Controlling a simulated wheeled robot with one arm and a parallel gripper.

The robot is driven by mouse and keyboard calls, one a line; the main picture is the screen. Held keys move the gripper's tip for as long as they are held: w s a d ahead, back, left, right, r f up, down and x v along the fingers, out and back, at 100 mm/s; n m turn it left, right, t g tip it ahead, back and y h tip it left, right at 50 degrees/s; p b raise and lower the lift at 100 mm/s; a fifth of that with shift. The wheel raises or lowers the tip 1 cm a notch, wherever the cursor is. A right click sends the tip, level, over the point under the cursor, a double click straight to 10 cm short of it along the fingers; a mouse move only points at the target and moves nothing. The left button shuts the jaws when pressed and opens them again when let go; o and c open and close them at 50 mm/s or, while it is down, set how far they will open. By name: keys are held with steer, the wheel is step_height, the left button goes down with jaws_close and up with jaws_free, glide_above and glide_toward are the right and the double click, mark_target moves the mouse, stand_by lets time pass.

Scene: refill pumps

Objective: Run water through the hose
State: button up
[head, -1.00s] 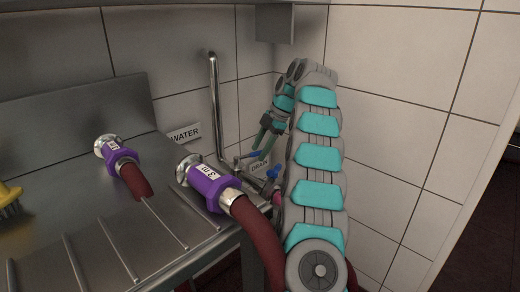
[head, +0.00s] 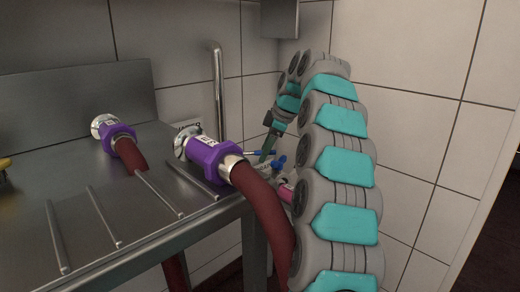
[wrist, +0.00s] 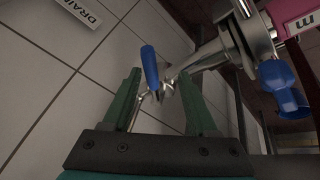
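In the head view two dark red hoses with purple couplings lie at the steel bench, the farther coupling (head: 117,138) at left and the nearer coupling (head: 213,158) at the bench's right end. The nearer hose (head: 268,208) hangs over the edge. My gripper (wrist: 160,75) is open; its two green fingers stand either side of a blue lever handle (wrist: 150,66), and contact cannot be told. A second blue handle (wrist: 284,90) sits right of the fingers on a metal valve, near a pink coupling (wrist: 297,25). The pink coupling also shows in the head view (head: 286,191).
A partly hidden sign (head: 188,127) and a vertical steel pipe (head: 218,90) are behind the bench (head: 75,200). A DRAIN sign (wrist: 80,12) is on the tiled wall. Metal rods (head: 103,217) lie on the bench. A grey box (head: 280,18) hangs above the arm.

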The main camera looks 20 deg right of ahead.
mark_target(257, 154)
steer(key=s+a+m+h+b, duration=0.1)
steer(key=m, duration=0.1)
steer(key=s+a+m+t+h+b, duration=0.1)
steer(key=m, duration=0.2)
steer(key=shift+s+a+b, duration=0.3)
steer(key=shift+s+a, duration=0.05)
steer(key=shift+s, duration=0.05)
steer(key=shift+s+a+f+m+h, duration=0.15)
steer(key=shift+a+m+h, duration=0.3)
steer(key=shift+m, duration=0.45)
steer(key=shift+s+a+r, duration=0.15)
steer(key=shift+a+r, duration=0.1)
steer(key=shift+r, duration=0.1)
steer(key=s+r+m+t+h+p, duration=0.2)
steer(key=r+m, duration=0.4)
steer(key=m, duration=0.4)
steer(key=shift+s+a+t+h+p, duration=0.45)
steer(key=shift+s+h, duration=0.3)
steer(key=shift+s, duration=0.25)
steer(key=shift+d+f, duration=0.1)
